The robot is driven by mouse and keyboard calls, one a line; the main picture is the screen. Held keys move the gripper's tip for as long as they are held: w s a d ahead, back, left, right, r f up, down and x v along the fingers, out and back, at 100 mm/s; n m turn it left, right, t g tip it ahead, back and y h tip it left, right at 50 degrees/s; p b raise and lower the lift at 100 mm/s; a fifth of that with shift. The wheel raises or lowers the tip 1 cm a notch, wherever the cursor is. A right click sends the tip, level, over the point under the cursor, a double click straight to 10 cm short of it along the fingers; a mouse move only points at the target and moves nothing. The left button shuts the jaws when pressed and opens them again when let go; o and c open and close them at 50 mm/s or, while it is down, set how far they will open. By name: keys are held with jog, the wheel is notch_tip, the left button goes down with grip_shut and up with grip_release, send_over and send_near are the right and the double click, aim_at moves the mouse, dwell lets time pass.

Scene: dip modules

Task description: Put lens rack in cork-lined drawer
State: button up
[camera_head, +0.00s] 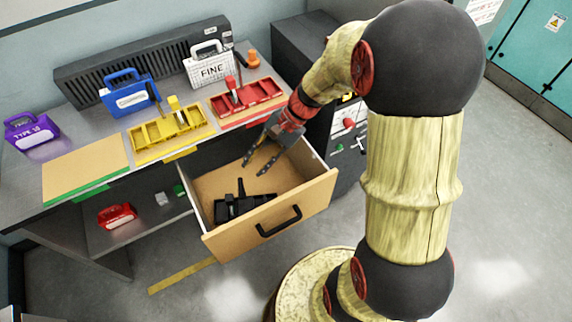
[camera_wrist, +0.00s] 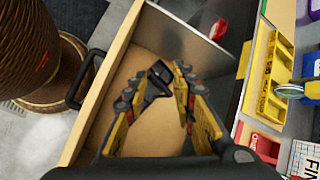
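The cork-lined drawer (camera_head: 318,200) is pulled open below the bench, with a tan floor and a black handle. A black rack-like object (camera_head: 236,205), which looks like the lens rack, lies on the drawer floor near the front. My gripper (camera_head: 254,168) is above the back part of the drawer, apart from the black object, with its two fingers spread and nothing between them. In the wrist view the black object (camera_wrist: 153,87) shows below and beyond the spread fingers (camera_wrist: 160,72), lying inside the drawer (camera_wrist: 98,98). The fingers hide part of it.
The bench holds a yellow tray (camera_head: 145,150), a red tray (camera_head: 268,109), a tan-and-green mat (camera_head: 85,170), and purple (camera_head: 30,132), blue (camera_head: 128,98) and white (camera_head: 212,68) cases. A red case (camera_head: 117,216) sits on the lower shelf left of the drawer.

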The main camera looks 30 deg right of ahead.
jog(key=s+r+n+t+h, duration=0.4)
jog(key=s+r+n+h, duration=0.3)
jog(key=s+r+n, duration=0.5)
jog(key=s+r, duration=0.3)
jog(key=r, duration=0.2)
jog(key=shift+s+d+r+t+h, duration=0.3)
jog(key=shift+s+d, duration=0.05)
jog(key=shift+d, duration=0.05)
jog(key=shift+c, duration=0.5)
